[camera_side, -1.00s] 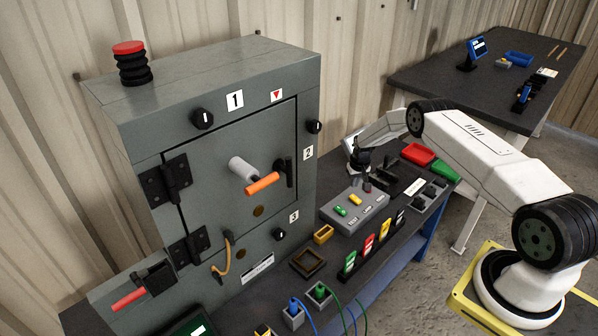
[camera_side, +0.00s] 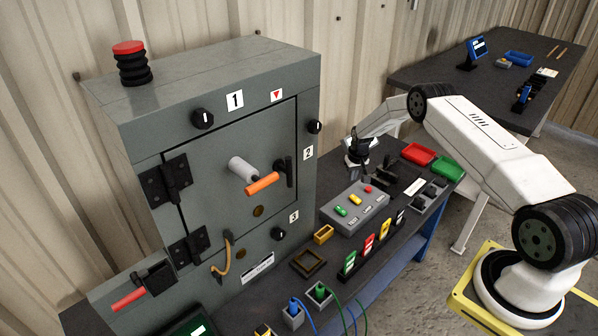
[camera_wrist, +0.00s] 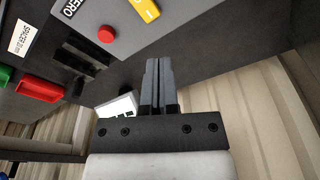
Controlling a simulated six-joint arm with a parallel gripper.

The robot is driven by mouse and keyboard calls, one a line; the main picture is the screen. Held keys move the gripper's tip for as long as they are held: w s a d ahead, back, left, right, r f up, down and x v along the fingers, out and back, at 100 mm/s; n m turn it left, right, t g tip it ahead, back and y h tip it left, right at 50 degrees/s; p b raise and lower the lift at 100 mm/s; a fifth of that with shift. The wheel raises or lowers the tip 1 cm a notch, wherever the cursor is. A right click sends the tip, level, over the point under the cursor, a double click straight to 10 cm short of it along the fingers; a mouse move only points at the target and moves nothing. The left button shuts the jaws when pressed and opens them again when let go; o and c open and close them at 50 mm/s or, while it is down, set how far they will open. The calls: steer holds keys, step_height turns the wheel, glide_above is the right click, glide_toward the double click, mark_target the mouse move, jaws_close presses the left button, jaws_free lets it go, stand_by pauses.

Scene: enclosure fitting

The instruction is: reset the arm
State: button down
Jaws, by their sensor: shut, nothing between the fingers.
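My gripper (camera_wrist: 160,85) is shut and empty in the wrist view, with its two dark fingers side by side. In the side view my gripper (camera_side: 362,160) is small and partly hard to make out, above the back part of the bench behind the grey button box. The grey button box (camera_side: 343,222) has green, yellow and red buttons. Its red button (camera_wrist: 107,34) and yellow button (camera_wrist: 146,9) show in the wrist view to the upper left of the fingers. The fingers appear apart from the box.
A grey cabinet (camera_side: 150,110) with a closed door and orange-gripped handle stands left. Red (camera_side: 418,153) and green (camera_side: 448,168) trays lie on the bench's far right. Coloured tags (camera_side: 367,247) and cabled plugs (camera_side: 320,290) stand at the front. A second table (camera_side: 440,75) is behind.

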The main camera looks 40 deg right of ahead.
steer(key=s+a+r+n, duration=0.1)
steer(key=s+a+r, duration=0.1)
steer(key=a+r, duration=0.65)
steer(key=s+a+r+n, duration=0.2)
steer(key=s+a+r, duration=0.1)
steer(key=a+r, duration=0.55)
steer(key=s+a+r+n, duration=0.1)
steer(key=s+a+r, duration=0.1)
steer(key=s+a, duration=0.2)
steer(key=s+a+r+n, duration=0.1)
steer(key=s+a+r, duration=0.2)
steer(key=s, duration=0.6)
steer(key=s+a+r+t, duration=0.1)
steer(key=s+a+r, duration=0.1)
steer(key=s+a, duration=0.2)
steer(key=s, duration=0.2)
steer(key=shift+s+a+r+n+y, duration=0.2)
steer(key=shift+s+a+n+y, duration=0.2)
